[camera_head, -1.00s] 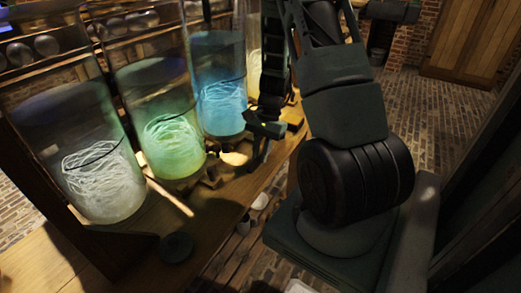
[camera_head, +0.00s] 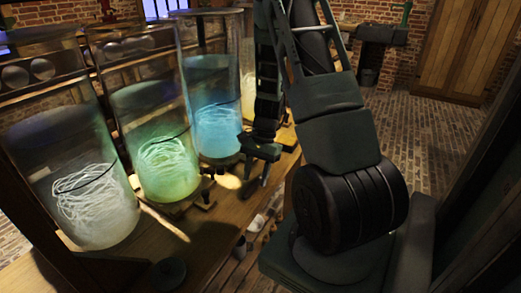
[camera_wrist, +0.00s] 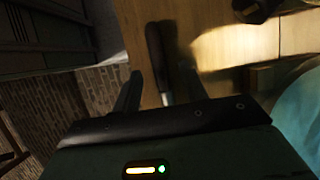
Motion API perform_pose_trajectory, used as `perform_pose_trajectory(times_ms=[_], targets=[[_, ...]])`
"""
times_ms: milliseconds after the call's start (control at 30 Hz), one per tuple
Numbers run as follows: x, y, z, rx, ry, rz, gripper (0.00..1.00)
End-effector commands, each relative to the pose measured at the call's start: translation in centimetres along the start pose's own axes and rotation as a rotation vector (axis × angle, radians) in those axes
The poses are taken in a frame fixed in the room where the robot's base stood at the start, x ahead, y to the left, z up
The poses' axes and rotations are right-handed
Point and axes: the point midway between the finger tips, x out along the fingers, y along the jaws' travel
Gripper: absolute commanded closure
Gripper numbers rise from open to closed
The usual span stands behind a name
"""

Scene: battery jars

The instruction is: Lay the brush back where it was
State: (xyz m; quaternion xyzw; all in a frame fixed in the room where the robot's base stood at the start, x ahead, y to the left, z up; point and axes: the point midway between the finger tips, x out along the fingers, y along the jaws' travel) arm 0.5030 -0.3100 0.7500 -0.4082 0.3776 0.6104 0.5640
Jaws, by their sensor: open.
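My gripper (camera_wrist: 161,90) is open, with its two fingers apart over the wooden bench (camera_wrist: 228,45) in the wrist view. A slim thing with a dark, rounded end (camera_wrist: 156,50), which looks like the brush, lies near the bench edge, in line with the gap between the fingers. Its lower part is dim and runs toward the gripper body, and I cannot make out bristles. In the head view my gripper (camera_head: 257,180) hangs at the bench's right edge, beside the blue jar (camera_head: 216,125). The brush cannot be told apart there.
A green jar (camera_head: 165,165) and a whitish jar (camera_head: 92,205) stand along the bench, left of my gripper, with a yellowish jar (camera_head: 248,92) behind. A pale wooden stick (camera_head: 163,222) lies in front of the green jar. A dark round thing (camera_head: 168,273) is near the bench front.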

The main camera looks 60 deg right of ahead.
Motion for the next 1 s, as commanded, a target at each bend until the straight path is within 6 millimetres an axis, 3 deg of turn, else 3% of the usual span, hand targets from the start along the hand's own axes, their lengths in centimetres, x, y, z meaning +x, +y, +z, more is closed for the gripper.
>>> perform_pose_trajectory(times_ms=[600,800,1000], targets=[[-13.6,0.0,0.0,-0.001,0.004,-0.003,0.57],[-15.9,0.0,0.0,0.0,0.002,-0.002,0.57],[-16.5,0.0,0.0,0.0,0.001,0.0,0.57]])
